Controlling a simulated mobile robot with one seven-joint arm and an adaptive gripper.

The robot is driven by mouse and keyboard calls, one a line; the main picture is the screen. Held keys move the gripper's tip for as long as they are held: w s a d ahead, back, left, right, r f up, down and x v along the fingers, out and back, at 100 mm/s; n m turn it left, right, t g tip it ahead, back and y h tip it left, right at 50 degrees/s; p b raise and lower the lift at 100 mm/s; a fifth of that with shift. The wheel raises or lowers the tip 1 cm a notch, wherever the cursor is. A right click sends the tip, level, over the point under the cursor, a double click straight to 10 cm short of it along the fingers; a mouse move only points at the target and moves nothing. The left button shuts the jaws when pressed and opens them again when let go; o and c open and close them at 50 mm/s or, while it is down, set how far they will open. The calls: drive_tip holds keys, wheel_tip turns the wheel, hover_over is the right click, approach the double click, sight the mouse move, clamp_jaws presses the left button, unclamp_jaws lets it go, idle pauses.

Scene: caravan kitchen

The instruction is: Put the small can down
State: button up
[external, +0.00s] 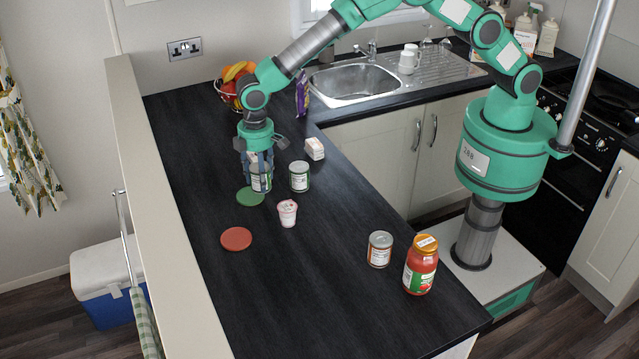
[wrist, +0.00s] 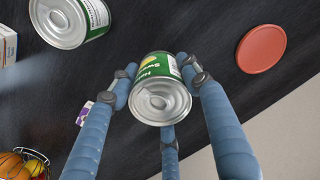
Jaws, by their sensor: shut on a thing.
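The small can (external: 261,184) with a green and white label is between the fingers of my gripper (external: 260,168). In the wrist view the same can (wrist: 161,98) shows its metal end, with the blue fingers closed around it. The can looks upright in the external view, beside or over the right edge of a green disc (external: 245,197). I cannot tell whether its base touches anything. A second can (external: 299,177) with a similar label stands just right of it; it also shows in the wrist view (wrist: 62,22).
A red disc (external: 236,239) and a yoghurt cup (external: 288,213) lie nearer the front. A white box (external: 314,149) and a fruit basket (external: 230,98) are behind. Another can (external: 379,250) and a red jar (external: 420,268) stand at right front. The counter's left front is clear.

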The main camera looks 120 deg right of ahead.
drive_tip(key=shift+f, duration=1.8)
drive_tip(key=shift+f, duration=0.15)
drive_tip(key=o, duration=1.3)
wheel_tip(320, 180, up, 12)
drive_tip(key=shift+r, duration=0.1)
